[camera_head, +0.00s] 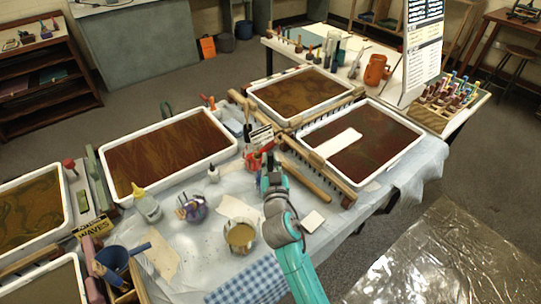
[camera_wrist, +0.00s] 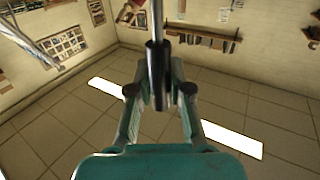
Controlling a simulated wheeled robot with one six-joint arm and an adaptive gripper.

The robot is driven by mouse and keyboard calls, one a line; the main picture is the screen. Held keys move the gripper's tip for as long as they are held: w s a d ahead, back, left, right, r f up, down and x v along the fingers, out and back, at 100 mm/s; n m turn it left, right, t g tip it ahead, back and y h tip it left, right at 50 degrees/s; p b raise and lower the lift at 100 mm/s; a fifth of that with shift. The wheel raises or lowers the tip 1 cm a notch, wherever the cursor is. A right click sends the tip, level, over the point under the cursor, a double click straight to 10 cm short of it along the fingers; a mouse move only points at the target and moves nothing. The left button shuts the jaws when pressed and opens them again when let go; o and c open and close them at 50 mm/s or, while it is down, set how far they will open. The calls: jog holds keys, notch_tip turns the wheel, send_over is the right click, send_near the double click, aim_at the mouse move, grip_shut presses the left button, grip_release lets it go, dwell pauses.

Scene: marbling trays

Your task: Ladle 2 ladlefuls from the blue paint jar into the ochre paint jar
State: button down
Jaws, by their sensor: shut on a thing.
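My gripper (camera_wrist: 158,92) is shut on the dark handle of a tool, which I take to be the ladle (camera_wrist: 157,62). Its thin metal rod runs up out of the wrist view, so its bowl is out of sight there. In the head view my gripper (camera_head: 268,181) is above the table, right of and behind a jar with tan-ochre contents (camera_head: 240,236), likely the ochre paint jar. I cannot make out the ladle clearly there. A purple-blue glass vessel (camera_head: 191,209) stands left of that jar. I cannot tell which is the blue paint jar.
Marbling trays (camera_head: 233,147) with brown-red baths line the table. A squeeze bottle (camera_head: 146,207) and a small white bottle (camera_head: 213,174) stand near the jars. A wooden rake (camera_head: 318,160) lies behind my arm. A blue checked cloth (camera_head: 250,283) covers the front edge.

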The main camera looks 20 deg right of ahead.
aim_at(270, 152)
jog(key=shift+f, duration=2.1)
jog(key=shift+r, duration=5.3)
jog(key=shift+a, duration=0.1)
